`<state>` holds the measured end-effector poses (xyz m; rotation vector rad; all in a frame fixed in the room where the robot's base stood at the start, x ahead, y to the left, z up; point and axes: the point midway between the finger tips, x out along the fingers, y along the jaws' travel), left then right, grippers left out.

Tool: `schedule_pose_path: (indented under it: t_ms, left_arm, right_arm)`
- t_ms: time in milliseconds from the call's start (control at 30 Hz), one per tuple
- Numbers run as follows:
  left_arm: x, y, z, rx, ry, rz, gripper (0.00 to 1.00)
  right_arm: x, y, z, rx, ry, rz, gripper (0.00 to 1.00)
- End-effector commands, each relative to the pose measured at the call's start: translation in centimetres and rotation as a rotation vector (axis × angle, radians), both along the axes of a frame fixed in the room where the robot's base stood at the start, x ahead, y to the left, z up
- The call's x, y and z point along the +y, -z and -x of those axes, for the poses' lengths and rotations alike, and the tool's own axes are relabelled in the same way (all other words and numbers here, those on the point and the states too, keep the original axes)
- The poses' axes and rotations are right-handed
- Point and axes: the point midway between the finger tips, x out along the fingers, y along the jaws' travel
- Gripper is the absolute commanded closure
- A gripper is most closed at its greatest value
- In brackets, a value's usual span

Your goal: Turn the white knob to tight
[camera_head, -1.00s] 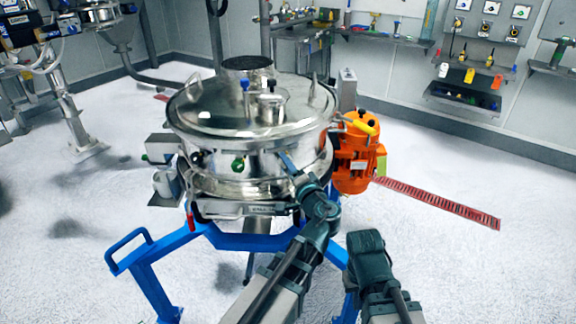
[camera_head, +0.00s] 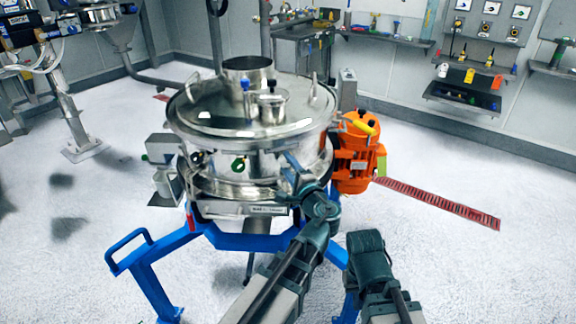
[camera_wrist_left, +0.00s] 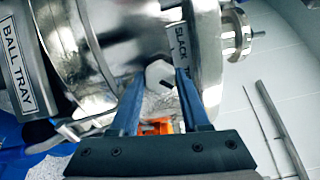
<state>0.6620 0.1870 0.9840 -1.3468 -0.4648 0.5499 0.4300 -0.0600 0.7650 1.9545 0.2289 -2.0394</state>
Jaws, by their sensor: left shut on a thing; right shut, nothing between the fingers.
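The white knob (camera_wrist_left: 158,75) is a hexagonal piece with a black mark, seen in the left wrist view beside a plate reading SLACK (camera_wrist_left: 185,42). My left gripper (camera_wrist_left: 153,83) has its blue fingers on either side of the knob and is shut on it. In the head view my left gripper (camera_head: 291,162) is at the front right side of the steel sifter (camera_head: 215,165), and the knob is hidden there. My right arm shows at the lower right of the head view; its fingers are not visible.
A BALL TRAY label (camera_wrist_left: 17,77) is on the left in the wrist view. An orange motor (camera_head: 355,160) is close to the right of my left gripper. A blue frame (camera_head: 150,255) supports the sifter. The floor to the right is mostly clear.

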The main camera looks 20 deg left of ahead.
Motion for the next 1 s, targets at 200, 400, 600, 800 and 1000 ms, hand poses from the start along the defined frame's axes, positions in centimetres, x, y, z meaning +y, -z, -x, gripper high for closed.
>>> schedule_pose_path:
  t_ms: [200,400,600,800,1000]
  left_arm:
    - [-0.07,0.10,0.06,0.004,0.002,-0.002,1.00]
    - [-0.08,0.11,0.05,0.004,0.002,-0.001,0.50]
    - [-0.04,0.06,0.04,0.003,0.001,-0.002,0.24]
    - [-0.02,0.04,0.02,0.003,0.001,-0.002,0.24]
    - [0.07,0.03,0.35,0.003,0.000,-0.002,0.24]
  right_arm:
    - [0.00,0.04,0.00,0.000,0.000,0.000,1.00]
    - [0.00,0.04,0.00,0.000,0.000,0.000,1.00]
    - [0.00,0.03,0.00,0.000,0.000,0.000,1.00]
    - [0.00,0.02,0.00,0.000,0.000,0.000,1.00]
    - [0.00,0.01,0.00,0.000,0.000,0.000,1.00]
